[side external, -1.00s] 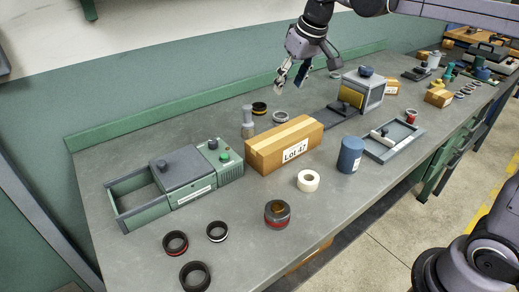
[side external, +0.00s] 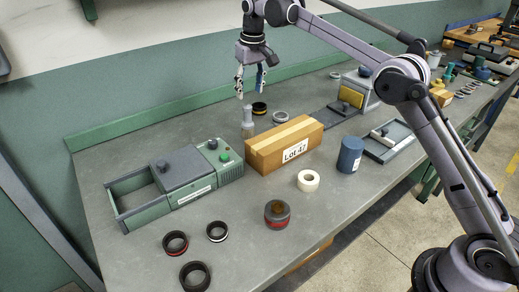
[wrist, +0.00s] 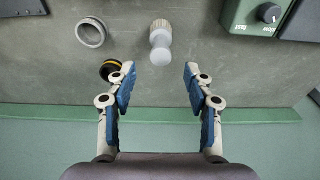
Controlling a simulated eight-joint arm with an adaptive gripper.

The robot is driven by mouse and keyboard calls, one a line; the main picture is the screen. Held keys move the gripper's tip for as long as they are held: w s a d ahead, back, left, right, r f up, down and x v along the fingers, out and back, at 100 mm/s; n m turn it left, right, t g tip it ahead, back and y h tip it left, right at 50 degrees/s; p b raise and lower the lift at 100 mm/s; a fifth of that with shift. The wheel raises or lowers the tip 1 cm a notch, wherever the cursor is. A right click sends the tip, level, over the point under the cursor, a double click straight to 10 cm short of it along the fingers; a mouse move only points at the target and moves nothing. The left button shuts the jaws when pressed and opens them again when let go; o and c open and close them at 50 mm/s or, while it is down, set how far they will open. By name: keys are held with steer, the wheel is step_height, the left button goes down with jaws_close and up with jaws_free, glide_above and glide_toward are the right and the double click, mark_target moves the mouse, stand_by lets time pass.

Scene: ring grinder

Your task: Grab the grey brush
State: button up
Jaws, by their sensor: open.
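The grey brush (side external: 247,122) stands on the bench behind the Lot 47 box. In the wrist view the brush (wrist: 160,48) shows a pale grey body and a beige end, centred between the fingers and beyond their tips. My gripper (side external: 251,93) is open and empty, pointing down above the brush and apart from it. Its blue-padded fingers are spread wide in the wrist view (wrist: 159,78).
The Lot 47 cardboard box (side external: 285,144) stands in front of the brush. A black and yellow ring (side external: 259,108) and a grey ring (side external: 280,117) lie to its right. The green machine (side external: 216,160) stands at front left. The green back ledge (side external: 180,105) runs behind.

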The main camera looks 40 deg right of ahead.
mark_target(248, 107)
steer(key=shift+w+f, duration=0.25)
steer(key=shift+f, duration=1.45)
steer(key=shift+w+f, duration=0.25)
steer(key=shift+f, duration=1.4)
steer(key=shift+w+f, duration=0.25)
steer(key=shift+f, duration=1.45)
jaws_close()
